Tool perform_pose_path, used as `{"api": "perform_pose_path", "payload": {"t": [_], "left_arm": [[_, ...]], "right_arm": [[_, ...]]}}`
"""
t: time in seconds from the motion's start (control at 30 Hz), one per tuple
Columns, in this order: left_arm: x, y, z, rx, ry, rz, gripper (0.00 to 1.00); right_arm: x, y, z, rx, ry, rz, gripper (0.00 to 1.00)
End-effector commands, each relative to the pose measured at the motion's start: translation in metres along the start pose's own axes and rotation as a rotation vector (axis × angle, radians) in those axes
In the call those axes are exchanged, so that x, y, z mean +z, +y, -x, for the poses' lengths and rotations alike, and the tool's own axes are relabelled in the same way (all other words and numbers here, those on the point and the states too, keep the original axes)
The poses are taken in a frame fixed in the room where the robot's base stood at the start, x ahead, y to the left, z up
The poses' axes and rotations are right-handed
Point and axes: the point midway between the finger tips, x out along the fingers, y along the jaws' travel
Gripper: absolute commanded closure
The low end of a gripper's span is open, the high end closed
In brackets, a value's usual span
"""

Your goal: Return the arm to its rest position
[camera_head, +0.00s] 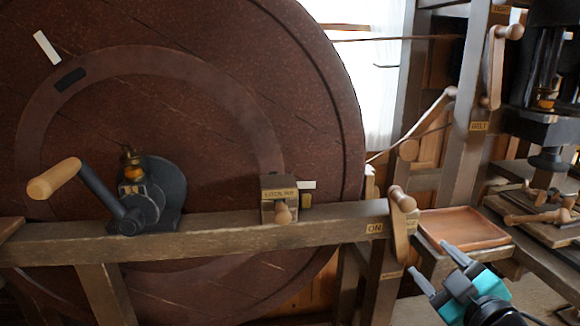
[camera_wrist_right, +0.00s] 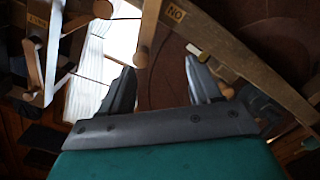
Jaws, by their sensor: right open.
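My right gripper (camera_head: 433,262) is at the lower right of the head view, with grey fingers and a teal body. Its fingers are apart and nothing is between them. It is below the wooden lever (camera_head: 402,212) by the ON label, in front of the wooden tray (camera_head: 462,228), and looks apart from both. In the right wrist view the two open fingers (camera_wrist_right: 160,72) point up towards the beam and the bright window. My left gripper is not in view.
A large dark red wheel (camera_head: 230,110) fills the left. A wooden beam (camera_head: 240,232) crosses it, with a crank handle (camera_head: 54,179) and a lock pin block (camera_head: 279,199). More levers (camera_head: 495,65) and dark machinery (camera_head: 548,130) stand at the right.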

Motion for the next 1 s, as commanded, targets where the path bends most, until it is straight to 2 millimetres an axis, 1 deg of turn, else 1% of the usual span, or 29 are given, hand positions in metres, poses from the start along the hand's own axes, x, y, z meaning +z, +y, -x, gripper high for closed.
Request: {"api": "perform_pose_path", "payload": {"t": [0.03, 0.07, 0.1, 0.17, 0.2, 0.27, 0.3, 0.4, 0.5, 0.6, 0.67, 1.0], "left_arm": [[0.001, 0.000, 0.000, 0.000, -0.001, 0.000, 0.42], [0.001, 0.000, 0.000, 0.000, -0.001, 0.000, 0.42], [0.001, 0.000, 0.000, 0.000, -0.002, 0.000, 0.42], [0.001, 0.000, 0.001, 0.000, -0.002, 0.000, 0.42], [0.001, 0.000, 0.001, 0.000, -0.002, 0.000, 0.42], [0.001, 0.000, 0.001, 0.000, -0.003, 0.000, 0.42], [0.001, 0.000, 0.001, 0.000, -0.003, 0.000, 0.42], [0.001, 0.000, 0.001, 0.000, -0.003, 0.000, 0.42], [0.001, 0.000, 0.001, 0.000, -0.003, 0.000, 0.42], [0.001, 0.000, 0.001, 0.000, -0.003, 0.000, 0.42], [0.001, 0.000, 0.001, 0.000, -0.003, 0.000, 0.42], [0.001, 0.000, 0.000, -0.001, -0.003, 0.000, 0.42]], "right_arm": [[0.021, -0.026, 0.004, -0.039, -0.044, -0.060, 0.37], [0.033, -0.042, 0.008, -0.060, -0.071, -0.099, 0.37], [0.050, -0.066, 0.014, -0.092, -0.110, -0.154, 0.37], [0.073, -0.103, 0.027, -0.137, -0.170, -0.238, 0.37], [0.086, -0.128, 0.038, -0.164, -0.209, -0.294, 0.37], [0.103, -0.163, 0.055, -0.201, -0.267, -0.373, 0.37], [0.112, -0.185, 0.067, -0.222, -0.301, -0.421, 0.37], [0.127, -0.229, 0.095, -0.262, -0.377, -0.524, 0.37], [0.134, -0.259, 0.115, -0.287, -0.429, -0.592, 0.37], [0.137, -0.274, 0.126, -0.298, -0.455, -0.628, 0.37], [0.138, -0.278, 0.129, -0.300, -0.460, -0.637, 0.37], [0.138, -0.278, 0.129, -0.301, -0.461, -0.636, 0.37]]}}
